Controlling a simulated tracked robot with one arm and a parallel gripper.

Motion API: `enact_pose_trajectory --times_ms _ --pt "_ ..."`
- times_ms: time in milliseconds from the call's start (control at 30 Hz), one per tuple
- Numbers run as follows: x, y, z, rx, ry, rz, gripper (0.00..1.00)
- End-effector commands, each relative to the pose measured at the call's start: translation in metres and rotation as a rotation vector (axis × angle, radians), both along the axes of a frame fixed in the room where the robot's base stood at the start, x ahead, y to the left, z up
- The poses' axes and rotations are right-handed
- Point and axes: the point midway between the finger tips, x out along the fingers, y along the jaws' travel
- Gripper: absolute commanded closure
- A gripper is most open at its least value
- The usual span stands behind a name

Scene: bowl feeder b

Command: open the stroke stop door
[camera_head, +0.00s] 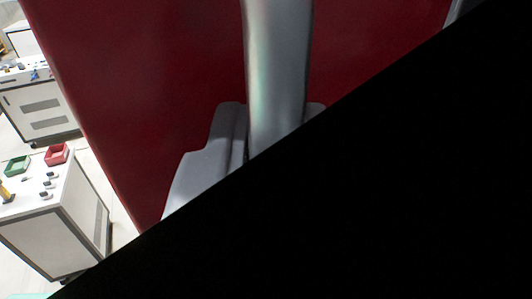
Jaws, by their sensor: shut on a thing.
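A large dark red panel, the stroke stop door (150,80), fills the upper middle of the view. A smooth grey metal handle (278,50) runs down in front of it from the top edge. My gripper (272,108) is shut on the handle, with a light grey finger on each side of the bar. The left finger shows more fully; only a small piece of the right one shows. The lower part of the handle and most of my gripper are hidden by a black area. I cannot tell whether the door is ajar.
Beyond the door's left edge, a white cart (50,225) stands on the pale floor with a green bin (17,166), a red bin (56,154) and small parts on top. Another white cabinet (40,108) stands farther back. Black covers the whole lower right.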

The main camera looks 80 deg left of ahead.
Motion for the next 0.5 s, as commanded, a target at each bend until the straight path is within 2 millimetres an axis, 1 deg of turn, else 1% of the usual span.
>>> enact_pose_trajectory --times_ms 400,433,467,500 --pt "-0.0006 -0.0052 0.0004 0.0 0.0 -0.009 1.0" --pt "-0.0006 -0.0053 0.0004 0.0 0.0 -0.009 0.81" --pt "-0.0006 -0.0054 0.0003 0.0 0.0 -0.009 0.73" --pt "-0.0007 -0.0055 0.0003 0.0 0.0 -0.009 0.73"
